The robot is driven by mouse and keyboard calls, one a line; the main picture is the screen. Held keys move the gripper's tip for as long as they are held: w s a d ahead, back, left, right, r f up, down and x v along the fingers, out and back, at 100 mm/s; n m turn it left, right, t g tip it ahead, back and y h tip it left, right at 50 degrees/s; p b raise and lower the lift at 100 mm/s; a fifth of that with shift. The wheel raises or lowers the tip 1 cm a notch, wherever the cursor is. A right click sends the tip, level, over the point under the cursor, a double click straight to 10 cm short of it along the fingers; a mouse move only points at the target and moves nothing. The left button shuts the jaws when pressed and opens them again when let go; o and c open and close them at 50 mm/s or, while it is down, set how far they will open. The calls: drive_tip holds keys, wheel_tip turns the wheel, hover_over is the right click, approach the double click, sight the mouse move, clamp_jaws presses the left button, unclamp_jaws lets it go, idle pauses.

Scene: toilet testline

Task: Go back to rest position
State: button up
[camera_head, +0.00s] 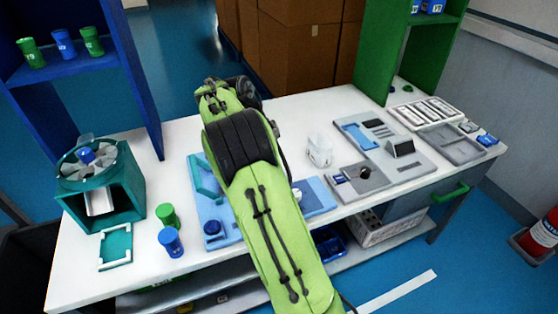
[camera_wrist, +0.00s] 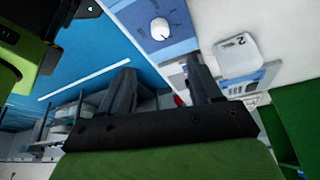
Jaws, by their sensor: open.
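My green arm reaches over the white table (camera_head: 290,113) in the head view, and its end hides my gripper there. In the wrist view my gripper (camera_wrist: 160,85) shows two dark fingers standing well apart. It is open, with nothing between the fingers. A blue panel with a white knob (camera_wrist: 160,28) lies beyond the fingertips. A white block marked 2 (camera_wrist: 238,55) is beside the right finger; a white block (camera_head: 319,150) also stands right of my arm in the head view.
A teal fan unit (camera_head: 100,180), a green cup (camera_head: 168,216) and a blue cup (camera_head: 171,242) stand at the left. Grey fixtures (camera_head: 405,160) and a tray (camera_head: 452,143) fill the right side. Blue (camera_head: 135,80) and green (camera_head: 375,50) shelves rise at the back; boxes (camera_head: 300,50) stand behind.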

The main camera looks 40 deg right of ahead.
drive_tip(key=shift+f, duration=0.1)
idle(0.3)
drive_tip(key=s+a+r+n+t+y+p, duration=0.2)
drive_tip(key=s+a+r+n+t, duration=0.2)
drive_tip(key=s+a+r+n, duration=0.7)
drive_tip(key=s+a+n+t+y+p, duration=0.2)
drive_tip(key=s+a+n+t, duration=0.2)
drive_tip(key=s+a+n, duration=0.5)
drive_tip(key=s+n, duration=0.3)
drive_tip(key=n, duration=0.1)
drive_tip(key=shift+s+a+r, duration=0.3)
drive_tip(key=shift+s+r, duration=0.05)
drive_tip(key=shift+c, duration=0.3)
